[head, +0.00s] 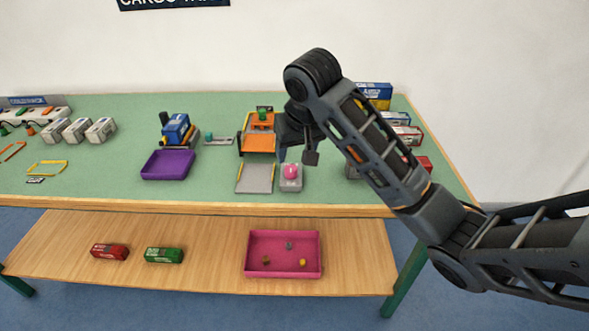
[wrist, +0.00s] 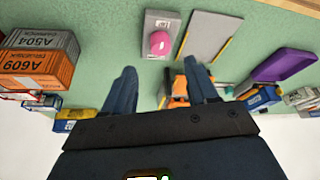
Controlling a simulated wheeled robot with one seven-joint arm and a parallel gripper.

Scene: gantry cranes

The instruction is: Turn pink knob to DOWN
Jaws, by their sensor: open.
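The pink knob (head: 291,172) sits on a small grey box (head: 290,186) near the front edge of the green table, beside a grey ramp. The knob also shows in the wrist view (wrist: 160,43) on its grey box (wrist: 161,20). Its pointing direction and any labels are too small to read. My gripper (wrist: 160,80) is open and empty, its two dark fingers apart. The knob appears beyond the fingertips, between them in the picture, and not touched. In the head view my gripper (head: 310,157) is above and behind the knob, partly hidden by my wrist.
A purple tray (head: 168,164) lies farther left. Containers (head: 403,135) stand at the right, partly behind my arm. A pink tray (head: 249,256) sits on the lower shelf.

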